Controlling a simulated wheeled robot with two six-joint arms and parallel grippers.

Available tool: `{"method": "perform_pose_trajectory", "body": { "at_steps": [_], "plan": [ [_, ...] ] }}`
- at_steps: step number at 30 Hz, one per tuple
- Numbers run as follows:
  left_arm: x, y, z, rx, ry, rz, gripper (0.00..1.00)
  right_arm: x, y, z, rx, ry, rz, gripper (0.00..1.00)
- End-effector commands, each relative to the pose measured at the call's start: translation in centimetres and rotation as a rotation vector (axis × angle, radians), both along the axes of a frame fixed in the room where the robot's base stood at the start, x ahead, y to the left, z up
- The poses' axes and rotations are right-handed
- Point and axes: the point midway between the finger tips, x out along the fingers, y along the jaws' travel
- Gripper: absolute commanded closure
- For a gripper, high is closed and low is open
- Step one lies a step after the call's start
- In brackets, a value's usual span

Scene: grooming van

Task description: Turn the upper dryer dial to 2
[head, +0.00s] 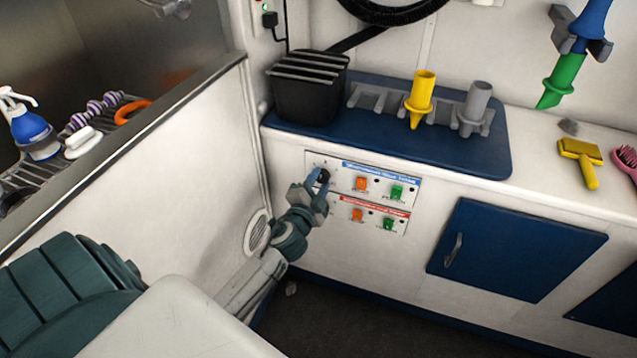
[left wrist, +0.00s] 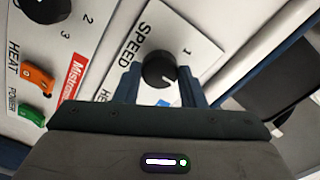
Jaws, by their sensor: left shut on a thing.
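The upper dryer dial (head: 324,175) is a black knob on the blue-labelled upper panel (head: 345,180). In the left wrist view the dial (left wrist: 158,68) sits between the two fingers of my left gripper (left wrist: 160,86), which is shut on it. The word SPEED and a numeral 1 show beside it; the other numerals there are hidden. A short pale mark on the knob points to the lower right of that view, away from the 1. My left gripper (head: 318,190) also reaches the dial in the head view. My right gripper is not in view.
The red-labelled lower panel (head: 372,214) is just below, with its own black dial (left wrist: 45,8). Orange switches (head: 360,184) and green switches (head: 396,192) sit to the right. The counter edge overhangs above. A white side wall (head: 170,190) stands left of my arm.

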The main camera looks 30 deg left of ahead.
Motion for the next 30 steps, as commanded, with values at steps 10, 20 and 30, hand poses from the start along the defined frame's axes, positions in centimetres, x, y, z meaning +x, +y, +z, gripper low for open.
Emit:
{"method": "perform_pose_trajectory", "body": {
  "at_steps": [10,20,30],
  "plan": [
    [0.0,0.0,0.0,-0.001,-0.001,-0.001,0.42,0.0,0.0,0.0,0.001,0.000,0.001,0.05],
    [-1.6,-0.4,-0.2,-0.001,0.001,-0.002,0.42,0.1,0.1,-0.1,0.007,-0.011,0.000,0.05],
    [-7.9,-1.9,-0.2,-0.001,0.001,-0.001,0.42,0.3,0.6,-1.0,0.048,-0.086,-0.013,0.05]
  ]
}}
